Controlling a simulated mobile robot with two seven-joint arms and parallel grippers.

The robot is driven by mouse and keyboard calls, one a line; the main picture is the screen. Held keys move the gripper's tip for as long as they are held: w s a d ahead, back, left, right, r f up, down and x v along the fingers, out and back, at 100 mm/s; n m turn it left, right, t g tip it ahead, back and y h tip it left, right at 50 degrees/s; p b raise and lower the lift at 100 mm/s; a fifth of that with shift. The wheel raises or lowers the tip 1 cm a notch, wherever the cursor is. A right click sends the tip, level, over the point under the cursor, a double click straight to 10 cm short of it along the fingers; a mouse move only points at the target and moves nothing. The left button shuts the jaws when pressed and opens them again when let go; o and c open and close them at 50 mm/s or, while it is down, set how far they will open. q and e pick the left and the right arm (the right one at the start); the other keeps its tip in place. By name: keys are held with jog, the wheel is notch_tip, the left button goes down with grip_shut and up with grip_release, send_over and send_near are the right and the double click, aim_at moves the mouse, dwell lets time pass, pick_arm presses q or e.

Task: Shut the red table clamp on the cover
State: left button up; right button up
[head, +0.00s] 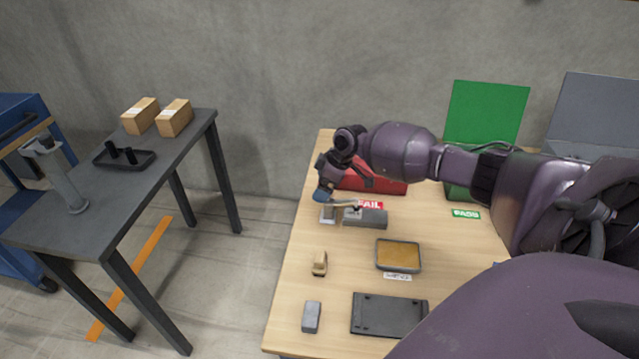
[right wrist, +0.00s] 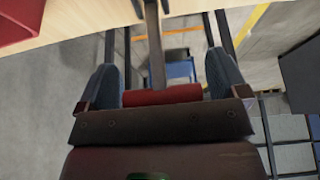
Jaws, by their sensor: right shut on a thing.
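My right gripper (head: 323,194) is over the left part of the wooden table, beside the clamp. In the right wrist view the red handle (right wrist: 163,96) of the clamp lies crosswise between the blue-grey fingers of my right gripper (right wrist: 162,80), which is shut on it. The clamp's metal lever (right wrist: 154,45) runs away from the handle. In the head view the lever (head: 346,206) looks low and nearly flat, beside a grey block (head: 366,219); I cannot tell whether that block is the cover. The handle is hidden there. My left gripper is not in view.
A red bin (head: 388,185) stands behind the clamp, near a FAIL label (head: 371,205). A tray with an orange-brown inside (head: 399,256), a dark plate (head: 384,314), a grey block (head: 311,316) and a tan piece (head: 320,262) are nearer. A dark table (head: 90,205) stands left across a floor gap.

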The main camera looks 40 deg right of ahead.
jog(key=shift+s+d+t+y, duration=0.4)
jog(key=shift+s+t+y, duration=0.1)
jog(key=shift+t+y, duration=0.25)
jog(key=shift+s+d+r+t, duration=0.1)
jog(key=shift+s+d+t, duration=0.05)
jog(key=shift+t, duration=0.1)
jog(key=shift+r, duration=0.1)
jog(key=o, duration=0.9)
jog(key=shift+o, duration=0.2)
jog(key=shift+s+d, duration=0.1)
